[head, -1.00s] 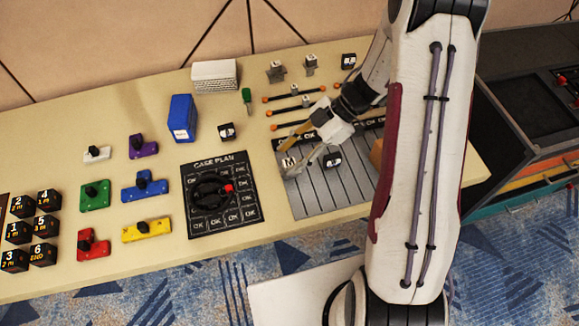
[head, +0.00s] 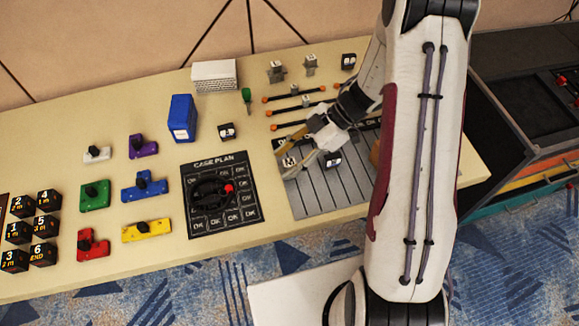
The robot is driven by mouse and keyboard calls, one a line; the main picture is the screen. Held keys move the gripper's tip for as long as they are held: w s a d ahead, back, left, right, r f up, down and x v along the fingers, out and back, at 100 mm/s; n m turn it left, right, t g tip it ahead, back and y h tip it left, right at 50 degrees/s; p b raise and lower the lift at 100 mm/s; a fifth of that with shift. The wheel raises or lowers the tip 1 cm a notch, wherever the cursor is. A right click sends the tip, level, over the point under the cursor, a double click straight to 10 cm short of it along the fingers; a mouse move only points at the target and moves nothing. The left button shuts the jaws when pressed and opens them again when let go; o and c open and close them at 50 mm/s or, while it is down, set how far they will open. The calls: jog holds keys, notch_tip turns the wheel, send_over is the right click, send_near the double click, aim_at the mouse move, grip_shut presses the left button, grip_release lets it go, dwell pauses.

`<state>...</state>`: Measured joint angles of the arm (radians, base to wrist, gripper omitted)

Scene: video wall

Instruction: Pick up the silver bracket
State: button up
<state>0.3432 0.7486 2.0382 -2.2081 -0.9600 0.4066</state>
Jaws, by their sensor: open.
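Two small silver-grey bracket-like pieces stand at the back of the table in the head view, a left one (head: 276,71) and a right one (head: 311,63). I cannot tell which one the task means. My gripper (head: 281,165) is open, low over the grey slatted board (head: 312,201), well in front of both. Its fingers point left and spread either side of a small pale-and-dark block (head: 290,161). I cannot tell whether they touch it. My arm hides the board's right part.
Black-and-orange rods (head: 294,94) lie between the board and the silver pieces. The CASE PLAN board (head: 207,165), blue box (head: 183,118) and coloured pieces (head: 145,186) lie left. Bare table (head: 140,95) shows at back left.

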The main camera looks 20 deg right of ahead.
aim_at(283, 168)
jog(key=shift+f, duration=0.1)
jog(key=shift+s+x, duration=0.15)
jog(key=shift+x, duration=0.85)
jog(key=shift+s+x, duration=0.2)
jog(key=shift+x, duration=0.8)
jog(key=shift+a+f, duration=0.2)
jog(key=shift+f, duration=0.35)
grip_shut()
